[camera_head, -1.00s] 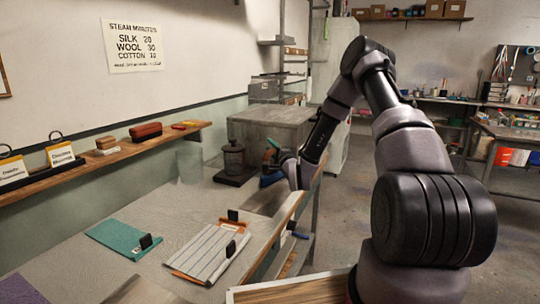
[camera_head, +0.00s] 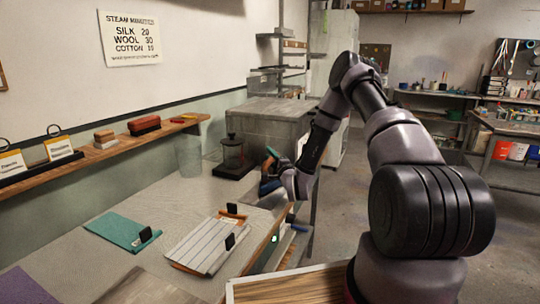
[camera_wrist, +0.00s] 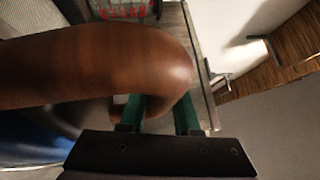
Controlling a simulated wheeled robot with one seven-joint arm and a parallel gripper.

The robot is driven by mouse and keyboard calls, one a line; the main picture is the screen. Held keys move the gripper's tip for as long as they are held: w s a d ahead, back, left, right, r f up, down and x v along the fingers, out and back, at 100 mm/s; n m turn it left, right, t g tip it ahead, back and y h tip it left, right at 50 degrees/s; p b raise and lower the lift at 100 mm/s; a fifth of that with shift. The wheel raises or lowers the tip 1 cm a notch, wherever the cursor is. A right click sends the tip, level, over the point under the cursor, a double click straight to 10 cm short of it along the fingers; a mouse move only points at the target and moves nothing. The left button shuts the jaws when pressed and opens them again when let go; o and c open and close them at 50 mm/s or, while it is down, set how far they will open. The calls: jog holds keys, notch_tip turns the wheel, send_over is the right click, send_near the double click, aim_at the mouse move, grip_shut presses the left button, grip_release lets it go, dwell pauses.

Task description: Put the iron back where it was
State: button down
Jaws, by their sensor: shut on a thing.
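The iron (camera_head: 268,187) has a dark blue body, seen small and partly covered by my gripper at the far right edge of the worktable. In the wrist view its thick brown wooden handle (camera_wrist: 90,65) fills the upper left, and a blurred blue part (camera_wrist: 35,140) lies below it. My gripper (camera_head: 276,165) is shut on the handle; its green fingers show at the handle's curved end in the wrist view (camera_wrist: 160,115). Whether the iron's sole touches anything is hidden.
A wall shelf (camera_head: 85,160) holds signs and brushes. A grey box-like unit (camera_head: 275,120) stands behind; floor at right is open.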

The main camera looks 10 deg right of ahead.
jog(key=c, duration=0.6)
grip_release()
jog(key=shift+r, duration=0.1)
jog(key=v, duration=1.2)
jog(key=w+d+r+n+g+h, duration=0.1)
jog(key=w+d+r+n+g, duration=0.3)
jog(key=r+n, duration=0.35)
jog(key=s+d+r+n+g+h, duration=0.1)
jog(key=s+r+g+h, duration=0.15)
jog(key=r, duration=0.45)
jog(key=s+d+r+n+g+h, duration=0.1)
jog(key=s+r, duration=0.3)
jog(key=r, duration=0.2)
jog(key=s+a+r+n+g, duration=0.1)
jog(key=s+r, duration=0.3)
jog(key=s, duration=0.5)
jog(key=s+a+r+n+g+y, duration=0.1)
jog(key=s+r, duration=0.3)
jog(key=s, duration=0.5)
jog(key=s+a+r+n+g+y, duration=0.1)
jog(key=s+r, duration=0.4)
jog(key=s, duration=0.5)
jog(key=shift+s+a+g, duration=0.1)
jog(key=shift+a+g, duration=0.45)
jog(key=shift+g, duration=0.1)
